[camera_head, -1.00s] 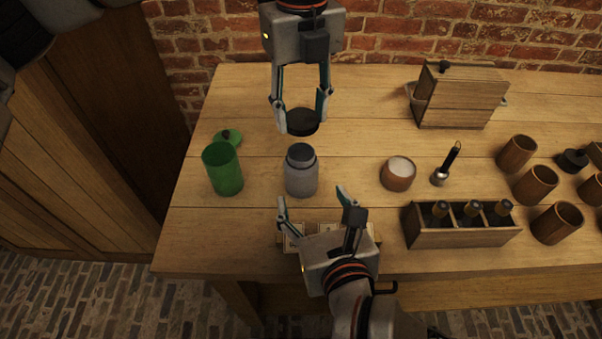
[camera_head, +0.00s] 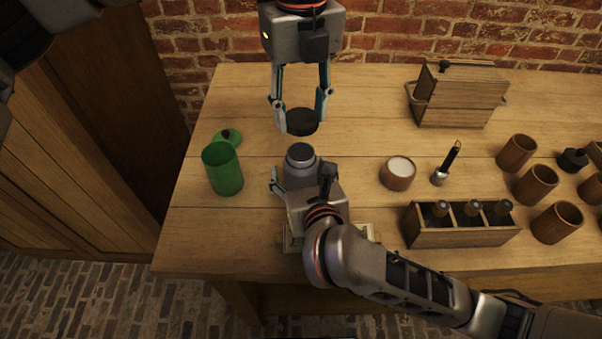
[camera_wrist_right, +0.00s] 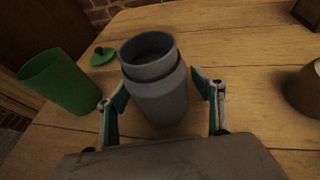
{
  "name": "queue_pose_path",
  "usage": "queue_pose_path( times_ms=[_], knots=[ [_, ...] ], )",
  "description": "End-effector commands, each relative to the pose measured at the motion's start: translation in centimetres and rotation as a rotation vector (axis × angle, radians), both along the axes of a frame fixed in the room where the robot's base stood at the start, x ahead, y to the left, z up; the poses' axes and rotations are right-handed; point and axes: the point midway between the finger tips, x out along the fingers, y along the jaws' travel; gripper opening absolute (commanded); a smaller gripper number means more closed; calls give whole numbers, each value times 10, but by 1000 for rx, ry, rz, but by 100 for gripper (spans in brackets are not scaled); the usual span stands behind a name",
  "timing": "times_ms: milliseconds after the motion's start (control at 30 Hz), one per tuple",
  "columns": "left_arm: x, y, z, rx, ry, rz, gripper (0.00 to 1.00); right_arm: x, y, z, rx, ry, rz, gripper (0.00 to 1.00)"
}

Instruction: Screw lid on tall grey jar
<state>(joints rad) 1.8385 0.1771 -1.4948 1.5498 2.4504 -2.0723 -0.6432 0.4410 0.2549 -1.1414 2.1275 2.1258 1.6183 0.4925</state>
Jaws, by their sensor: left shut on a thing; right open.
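The tall grey jar (camera_head: 299,157) stands upright on the table; the head view shows its neck, with its lower body hidden behind my right gripper. In the right wrist view the jar (camera_wrist_right: 160,92) has an open mouth. My right gripper (camera_head: 300,178) is open, its fingers on either side of the jar's body with gaps visible in the wrist view (camera_wrist_right: 160,92). My left gripper (camera_head: 302,110) points down behind the jar, shut on a dark round lid (camera_head: 302,123). The lid's exact height above the table is hard to tell.
A green jar (camera_head: 223,170) and its green lid (camera_head: 229,137) stand close on the left. To the right are a small wooden pot (camera_head: 398,175), a bottle crate (camera_head: 460,236), wooden cups (camera_head: 536,185) and a wooden box (camera_head: 460,97). The table between jar and pot is clear.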

Motion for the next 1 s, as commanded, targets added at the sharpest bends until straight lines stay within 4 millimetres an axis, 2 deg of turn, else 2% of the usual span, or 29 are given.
queue_pose_path(
  times_ms=[233,267,467,500,600,900,1000],
  knots=[
    [0,0,0,0,0,0,34,0,0,0,0,0,0,68],
    [0,0,0,0,0,0,34,0,0,0,0,0,0,62],
    [0,0,0,0,0,0,34,0,0,0,0,0,0,10],
    [0,0,0,0,0,0,34,0,0,0,0,0,0,8],
    [0,0,-4,0,2,0,34,0,0,0,0,0,0,8],
    [0,0,-43,-1,2,0,34,0,0,0,0,0,0,8],
    [0,0,-50,-2,1,0,34,0,0,0,-1,0,0,8]
  ],
)
